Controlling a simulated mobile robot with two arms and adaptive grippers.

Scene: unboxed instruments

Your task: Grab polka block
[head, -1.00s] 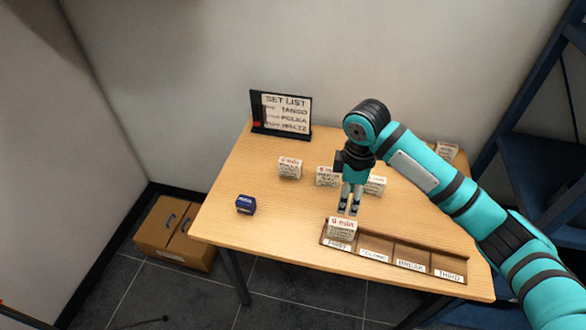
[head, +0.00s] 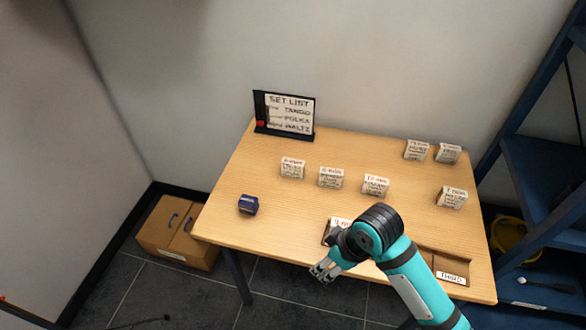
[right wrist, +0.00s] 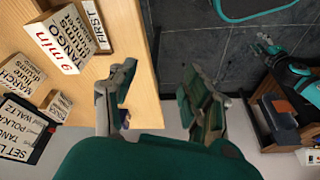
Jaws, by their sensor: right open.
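Several white lettered blocks stand on the table. Three are in a middle row: a left one (head: 292,169), a middle one (head: 331,179) and a right one (head: 375,187). Two more, a block (head: 416,150) and its neighbour (head: 448,154), stand at the back right, and another block (head: 452,197) at the right. The tango block (right wrist: 62,38) sits in the FIRST slot. My right gripper (head: 322,271) is open and empty by the front edge; its fingers also show in the right wrist view (right wrist: 158,80).
The slotted rack (head: 452,265) lies along the table's front, partly behind my right arm. A set list stand (head: 285,115) is at the back left. A small blue object (head: 248,204) is at the left. A teal arm part (right wrist: 285,65) shows in the right wrist view.

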